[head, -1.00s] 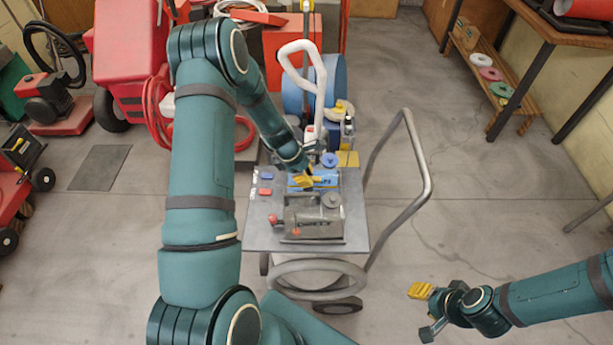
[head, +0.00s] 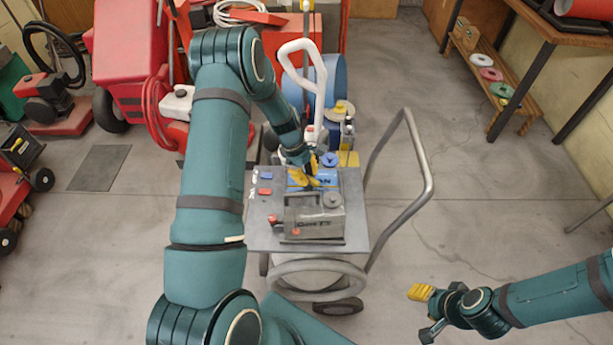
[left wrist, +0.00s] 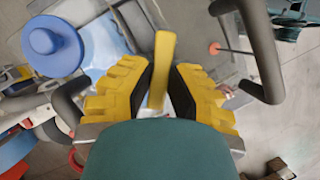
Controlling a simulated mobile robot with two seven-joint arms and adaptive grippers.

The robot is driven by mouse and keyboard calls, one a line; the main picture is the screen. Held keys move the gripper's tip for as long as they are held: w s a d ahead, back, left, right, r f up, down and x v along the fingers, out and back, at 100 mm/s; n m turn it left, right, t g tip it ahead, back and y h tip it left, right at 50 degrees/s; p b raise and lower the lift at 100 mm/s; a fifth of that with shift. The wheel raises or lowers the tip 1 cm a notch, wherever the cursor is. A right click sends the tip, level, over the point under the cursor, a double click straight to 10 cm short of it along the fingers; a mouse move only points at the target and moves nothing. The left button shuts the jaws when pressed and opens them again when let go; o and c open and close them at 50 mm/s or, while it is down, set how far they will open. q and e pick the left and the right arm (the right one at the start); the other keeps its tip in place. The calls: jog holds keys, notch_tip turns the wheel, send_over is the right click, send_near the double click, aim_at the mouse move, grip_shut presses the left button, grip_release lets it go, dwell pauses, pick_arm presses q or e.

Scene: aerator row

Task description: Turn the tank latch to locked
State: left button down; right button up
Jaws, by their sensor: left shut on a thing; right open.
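The blue tank (head: 326,182) sits on the cart's dark top, with a round blue cap (head: 330,159) at its back. The cap also shows large at the upper left of the left wrist view (left wrist: 55,45). My left gripper (head: 306,178) is over the tank's left part. In the left wrist view its ridged yellow fingers are shut on a flat yellow latch lever (left wrist: 162,58), which stands up between them. The latch's base is hidden by the gripper. My right gripper (head: 427,312) is open and empty at the lower right, away from the cart.
A grey unit (head: 313,222) with a round cap and a red knob stands in front of the blue tank. Small blue and red pieces (head: 265,191) lie left on the cart top (head: 262,236). The curved cart handle (head: 425,170) rises at the right.

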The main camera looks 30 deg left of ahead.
pick_arm(q)
jog(key=m+g, duration=0.1)
jog(key=m, duration=0.1)
jog(key=m+g+b, duration=0.1)
jog(key=m, duration=0.2)
jog(key=shift+d+f+m, duration=0.15)
jog(key=shift+m, duration=0.15)
jog(key=m+y, duration=0.1)
jog(key=m, duration=0.1)
jog(key=m+g+b, duration=0.1)
jog(key=m, duration=0.2)
jog(key=shift+w+g+y+b, duration=0.1)
jog(key=shift+g+y+b, duration=0.2)
jog(key=shift+y, duration=0.1)
jog(key=c, duration=0.9)
grip_release()
jog(key=v, duration=1.2)
jog(key=shift+d, duration=0.2)
